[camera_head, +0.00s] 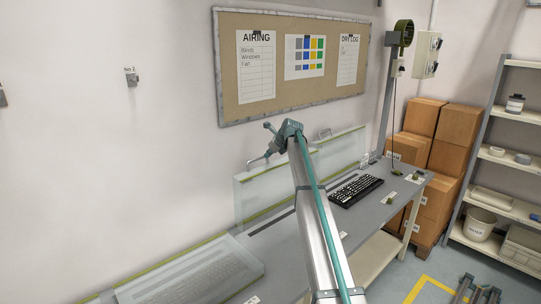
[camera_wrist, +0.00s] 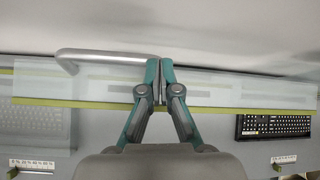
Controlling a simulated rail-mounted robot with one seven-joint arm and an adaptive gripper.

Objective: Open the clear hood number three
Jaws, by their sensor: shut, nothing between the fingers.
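A clear hood panel with a green edge (camera_head: 262,192) stands raised behind the bench's middle. In the wrist view its panel (camera_wrist: 90,85) runs across the picture, with a bent metal handle (camera_wrist: 100,56) at its upper left. My gripper (camera_head: 270,152) is at this panel's top by the handle. In the wrist view my gripper (camera_wrist: 160,62) is shut, its tips just right of the handle's end; contact cannot be told. Another raised clear hood (camera_head: 345,147) stands to the right. A clear hood (camera_head: 190,275) lies lowered over a keyboard at left. I cannot read hood numbers.
An uncovered black keyboard (camera_head: 356,191) lies on the grey bench (camera_head: 385,213) at right. A corkboard (camera_head: 285,100) hangs on the wall above. Cardboard boxes (camera_head: 458,127) and a shelf rack (camera_head: 515,118) stand at right. The wall at left is mostly bare.

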